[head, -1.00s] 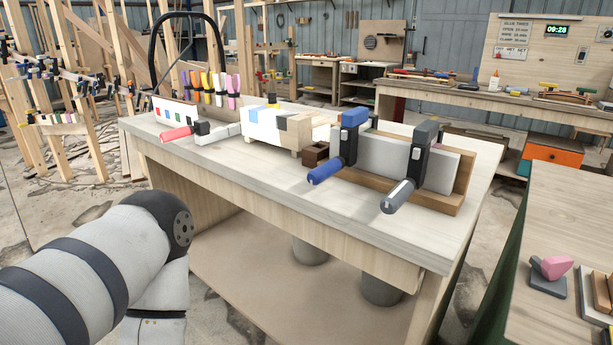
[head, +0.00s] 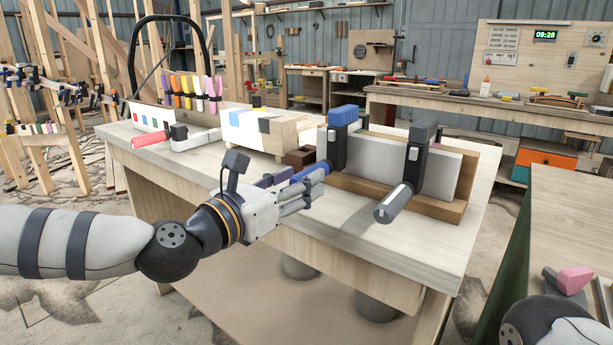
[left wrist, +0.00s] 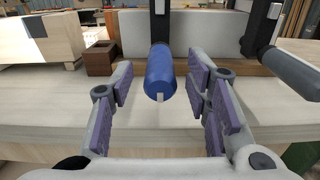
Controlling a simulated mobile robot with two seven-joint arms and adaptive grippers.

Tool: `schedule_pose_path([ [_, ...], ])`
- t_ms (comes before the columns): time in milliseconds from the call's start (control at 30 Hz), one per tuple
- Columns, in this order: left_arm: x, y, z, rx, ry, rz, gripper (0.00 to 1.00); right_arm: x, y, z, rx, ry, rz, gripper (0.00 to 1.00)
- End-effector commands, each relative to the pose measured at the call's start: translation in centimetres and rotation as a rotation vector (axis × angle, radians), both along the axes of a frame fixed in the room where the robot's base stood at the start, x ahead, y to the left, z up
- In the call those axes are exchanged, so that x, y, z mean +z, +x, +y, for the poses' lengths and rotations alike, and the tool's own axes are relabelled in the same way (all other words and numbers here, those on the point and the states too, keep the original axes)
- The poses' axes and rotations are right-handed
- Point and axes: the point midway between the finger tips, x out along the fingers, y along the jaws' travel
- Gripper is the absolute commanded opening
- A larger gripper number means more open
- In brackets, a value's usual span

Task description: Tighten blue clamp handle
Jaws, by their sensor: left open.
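The blue clamp (head: 342,135) grips the white-and-wood board assembly (head: 385,165) on the workbench. Its blue handle (head: 312,170) points out toward the front left, and it also shows in the left wrist view (left wrist: 160,72). My left gripper (head: 308,183) is at the blue handle. In the left wrist view my left gripper (left wrist: 163,88) is open, with one finger on each side of the handle and visible gaps between. A grey clamp (head: 418,155) with a grey handle (head: 393,204) sits to the right. My right gripper is not in view.
A red-handled clamp (head: 152,139) lies at the bench's left. A painted wooden block (head: 258,130) and a small brown block (head: 300,157) stand left of the blue clamp. The bench's front right surface (head: 350,230) is clear. A pink piece (head: 575,279) lies on the right table.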

Motion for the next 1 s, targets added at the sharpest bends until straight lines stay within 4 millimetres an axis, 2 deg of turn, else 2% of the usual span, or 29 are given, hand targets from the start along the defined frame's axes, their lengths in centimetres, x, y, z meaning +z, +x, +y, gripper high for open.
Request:
schedule_pose_path([
  [100,-0.1,1.7,-1.3,0.0,0.002,0.0,0.44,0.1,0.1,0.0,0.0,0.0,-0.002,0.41],
  [200,-0.1,2.4,-1.8,0.0,0.001,0.002,0.44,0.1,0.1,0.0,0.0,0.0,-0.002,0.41],
  [467,-0.2,2.7,-2.0,-0.001,0.002,0.002,0.44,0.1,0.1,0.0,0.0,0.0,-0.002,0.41],
  [500,-0.2,2.7,-2.0,-0.001,0.002,0.002,0.42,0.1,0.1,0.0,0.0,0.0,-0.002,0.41],
  [700,-0.2,2.7,-2.0,-0.001,0.002,0.002,0.0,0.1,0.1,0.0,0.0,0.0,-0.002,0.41],
  [1000,-0.2,2.7,-2.0,0.0,0.02,-0.01,0.0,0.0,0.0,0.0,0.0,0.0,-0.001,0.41],
])
